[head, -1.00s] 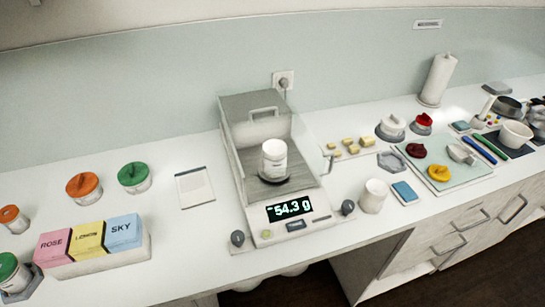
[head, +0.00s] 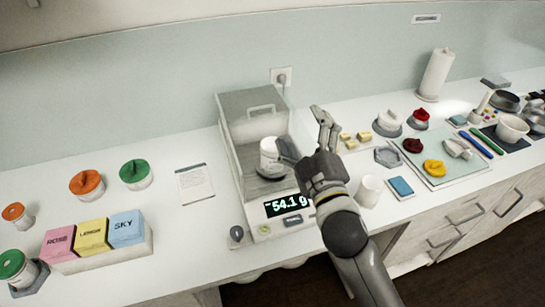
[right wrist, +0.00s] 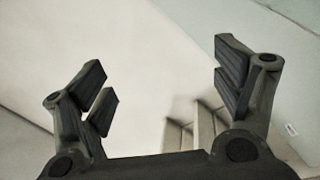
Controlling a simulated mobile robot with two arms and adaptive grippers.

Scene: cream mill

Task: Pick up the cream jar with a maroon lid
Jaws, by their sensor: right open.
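A white jar (head: 269,157) without a visible lid stands upright on the pan of the scale (head: 248,209). A maroon lid-like piece (head: 413,145) lies on the pale green mat (head: 447,181) at the right. Behind the mat is a small jar with a red lid (head: 421,116); I cannot tell whether this red counts as maroon. My right gripper (head: 306,134) is open and empty at the right side of the scale, one finger partly covering the white jar's right edge; contact cannot be told. In the right wrist view the open fingers (right wrist: 160,82) have nothing between them. My left gripper is not in view.
The scale's box-like shield (head: 250,103) rises behind the white jar. A white cup (head: 368,190) and a blue pad (head: 401,187) are right of my arm. Orange- and green-lidded jars and the coloured boxes (head: 92,238) stand left. The counter between is mostly clear.

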